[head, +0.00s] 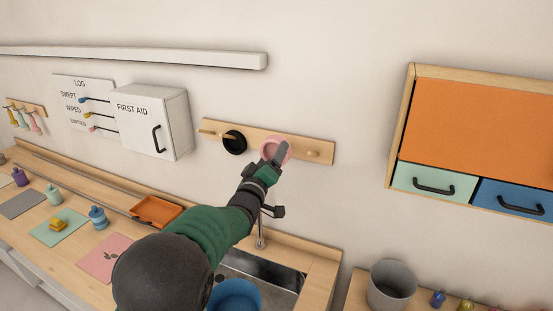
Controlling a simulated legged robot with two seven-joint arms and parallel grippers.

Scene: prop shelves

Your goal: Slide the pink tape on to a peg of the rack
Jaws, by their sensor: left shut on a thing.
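The pink tape (267,147) is a ring held at the wooden wall rack (324,151), near the rack's middle. My left gripper (279,155) is shut on the pink tape and partly covers it. A peg (313,153) shows bare to the right of the tape. A black tape roll (234,142) hangs at the left part of the rack, with another peg (208,132) at the far left end. I cannot tell whether the pink tape is around a peg or only in front of the rack. My right gripper is not in view.
A white first aid box (187,124) is on the wall left of the rack. An orange cabinet (470,125) hangs on the right. Below are a sink (286,273) with a faucet (261,242), a blue bowl (236,297), an orange tray (157,209) and a grey bin (391,287).

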